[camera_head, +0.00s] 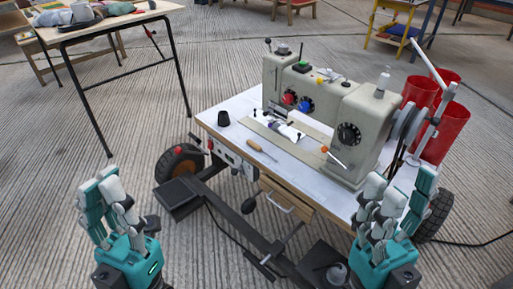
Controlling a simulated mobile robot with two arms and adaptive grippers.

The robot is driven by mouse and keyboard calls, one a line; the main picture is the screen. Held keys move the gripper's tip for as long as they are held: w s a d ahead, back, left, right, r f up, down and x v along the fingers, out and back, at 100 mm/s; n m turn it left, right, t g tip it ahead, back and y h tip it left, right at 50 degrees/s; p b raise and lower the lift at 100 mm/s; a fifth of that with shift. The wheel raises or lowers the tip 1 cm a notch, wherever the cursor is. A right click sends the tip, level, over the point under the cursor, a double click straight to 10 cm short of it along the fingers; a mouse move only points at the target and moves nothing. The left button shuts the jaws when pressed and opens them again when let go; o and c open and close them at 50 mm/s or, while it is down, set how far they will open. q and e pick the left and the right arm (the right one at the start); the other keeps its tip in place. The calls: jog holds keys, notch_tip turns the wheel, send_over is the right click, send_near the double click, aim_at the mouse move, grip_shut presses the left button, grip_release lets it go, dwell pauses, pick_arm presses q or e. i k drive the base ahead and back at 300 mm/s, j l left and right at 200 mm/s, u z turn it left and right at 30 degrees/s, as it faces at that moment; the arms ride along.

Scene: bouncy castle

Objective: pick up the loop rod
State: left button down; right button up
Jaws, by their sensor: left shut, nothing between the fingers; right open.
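A small tool with a wooden handle and thin shaft (262,151) lies on the white table top (230,149), in front of the sewing machine. It looks most like the loop rod, but at this size I cannot tell whether it has a loop. My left gripper (117,207) is shut and empty, low at the left, apart from the table. My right gripper (393,207) is open and empty at the table's front right corner, clear of the tool; I cannot tell whether it touches the table edge.
A large beige sewing machine (347,112) fills the back of the wheeled table. A black cup (223,118) stands at its left. Red bins (446,128) stand behind right. Another table (110,22) holds items at upper left.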

aim_at(258, 147)
jog(key=i+j, duration=0.2)
jog(key=j, duration=0.15)
jog(key=i+j+z, duration=0.15)
jog(key=j, duration=0.25)
jog(key=i+j, duration=0.25)
jog(key=i+j+z, duration=0.1)
jog(key=j, duration=0.4)
jog(key=i+z, duration=0.1)
jog(key=z, duration=1.6)
